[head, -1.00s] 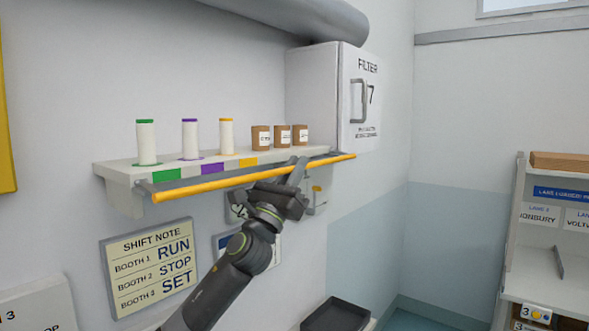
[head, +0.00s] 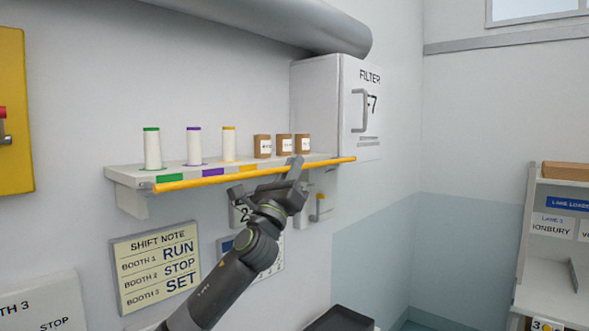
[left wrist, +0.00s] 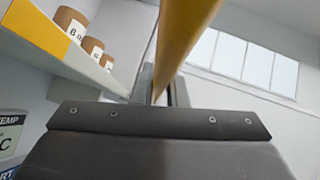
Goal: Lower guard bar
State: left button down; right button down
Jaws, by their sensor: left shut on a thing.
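The guard bar (head: 215,179) is a long yellow rod running along the front of the wall shelf (head: 126,178), just in front of its coloured labels. My left gripper (head: 291,180) is at the bar's right half and shut on it. In the left wrist view the bar (left wrist: 184,35) runs up from between the fingers, large and close; the fingertips are partly hidden behind the wrist body. My right gripper is not in view.
A filter cabinet (head: 316,95) is at the shelf's right end. A shift note (head: 155,268) hangs below. A dark tray (head: 340,320) lies lower.

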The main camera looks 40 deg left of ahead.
pick_arm(q)
jog(key=c, duration=1.8)
grip_release()
jog(key=o, duration=0.3)
jog(key=shift+o, duration=0.2)
